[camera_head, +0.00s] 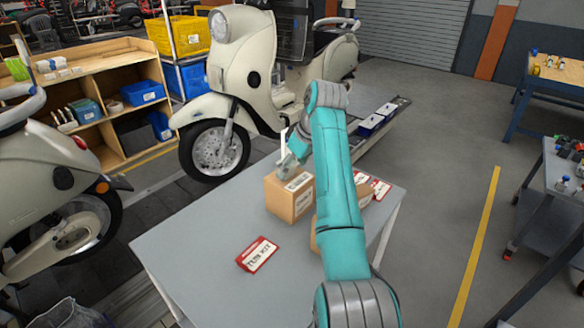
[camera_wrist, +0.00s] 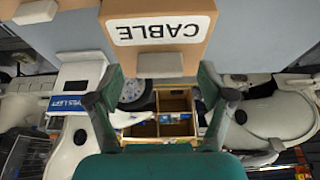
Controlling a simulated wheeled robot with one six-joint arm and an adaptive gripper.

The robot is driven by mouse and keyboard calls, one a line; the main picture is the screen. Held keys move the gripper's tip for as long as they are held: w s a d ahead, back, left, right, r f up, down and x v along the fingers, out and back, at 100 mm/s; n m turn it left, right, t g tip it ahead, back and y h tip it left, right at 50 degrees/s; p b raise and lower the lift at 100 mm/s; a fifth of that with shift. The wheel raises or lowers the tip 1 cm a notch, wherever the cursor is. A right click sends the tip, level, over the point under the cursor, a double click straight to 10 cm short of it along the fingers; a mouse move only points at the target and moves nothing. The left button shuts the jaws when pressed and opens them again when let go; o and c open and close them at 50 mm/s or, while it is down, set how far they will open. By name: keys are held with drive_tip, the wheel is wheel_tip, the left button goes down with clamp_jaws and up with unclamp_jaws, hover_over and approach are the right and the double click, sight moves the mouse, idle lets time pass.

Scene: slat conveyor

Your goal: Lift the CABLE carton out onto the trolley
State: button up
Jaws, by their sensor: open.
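The CABLE carton (camera_wrist: 158,32) is a brown box with a white label that reads upside down at the top of the wrist view. In the head view, a brown carton (camera_head: 288,198) with a white label stands on the grey table (camera_head: 190,240), right under my gripper (camera_head: 286,166); its label is too small to read there. In the wrist view my gripper (camera_wrist: 160,98) has its two fingers spread wide, with the CABLE carton just beyond the tips. I cannot tell whether they touch it. A grey wheeled trolley (camera_head: 562,178) stands at the right edge of the head view.
My arm partly hides other cartons (camera_head: 362,194) on the table. A cream scooter (camera_head: 245,70) stands behind. Open floor with a yellow line (camera_head: 476,245) separates table and trolley.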

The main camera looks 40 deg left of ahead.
drive_tip(key=v, duration=1.1)
drive_tip(key=shift+r, duration=0.2)
